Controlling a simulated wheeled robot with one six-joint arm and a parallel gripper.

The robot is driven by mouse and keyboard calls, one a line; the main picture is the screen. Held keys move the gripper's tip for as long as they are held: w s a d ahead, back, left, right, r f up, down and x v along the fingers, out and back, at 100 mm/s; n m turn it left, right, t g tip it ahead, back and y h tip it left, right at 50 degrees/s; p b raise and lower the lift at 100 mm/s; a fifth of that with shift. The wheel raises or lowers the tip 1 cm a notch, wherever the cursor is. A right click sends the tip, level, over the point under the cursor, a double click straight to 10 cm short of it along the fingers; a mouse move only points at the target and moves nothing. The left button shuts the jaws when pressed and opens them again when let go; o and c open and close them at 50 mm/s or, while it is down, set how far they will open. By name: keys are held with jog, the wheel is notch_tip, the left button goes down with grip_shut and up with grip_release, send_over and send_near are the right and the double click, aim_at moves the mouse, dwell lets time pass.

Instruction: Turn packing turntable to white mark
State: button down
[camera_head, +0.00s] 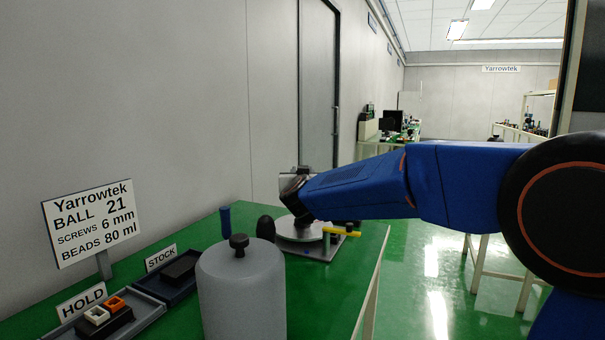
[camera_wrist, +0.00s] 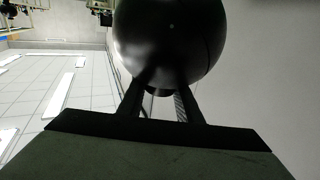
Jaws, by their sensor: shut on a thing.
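The packing turntable (camera_head: 290,229) is a pale round disc on a flat grey base (camera_head: 322,250), at the far end of the green bench in the head view. A yellow bar (camera_head: 343,232) sticks out at its right side. My arm reaches over it from the right, and its dark wrist hides part of the disc. In the wrist view my gripper (camera_wrist: 162,92) is shut on a dark, glossy round knob (camera_wrist: 170,40), which fills the top middle. The exact contact is in shadow. I cannot make out a white mark in either view.
A grey cylinder with a black knob (camera_head: 242,290) stands in the foreground. A black dome (camera_head: 265,228) and a blue upright peg (camera_head: 225,221) stand left of the turntable. Trays marked HOLD (camera_head: 140,318) and STOCK (camera_head: 190,284) lie at the left. Open floor is right of the bench.

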jog(key=m+h, duration=0.1)
jog(key=h, duration=0.1)
jog(key=m+h, duration=0.2)
jog(key=shift+a+f+h, duration=0.1)
jog(key=shift+f+h, duration=0.3)
jog(key=shift+m+g+h, duration=0.6)
jog(key=shift+m+h, duration=0.5)
jog(key=shift+h, duration=0.8)
jog(key=c, duration=1.3)
grip_release()
jog(key=shift+r, duration=0.1)
notch_tip(320, 180, up, 10)
jog(key=shift+r, duration=0.25)
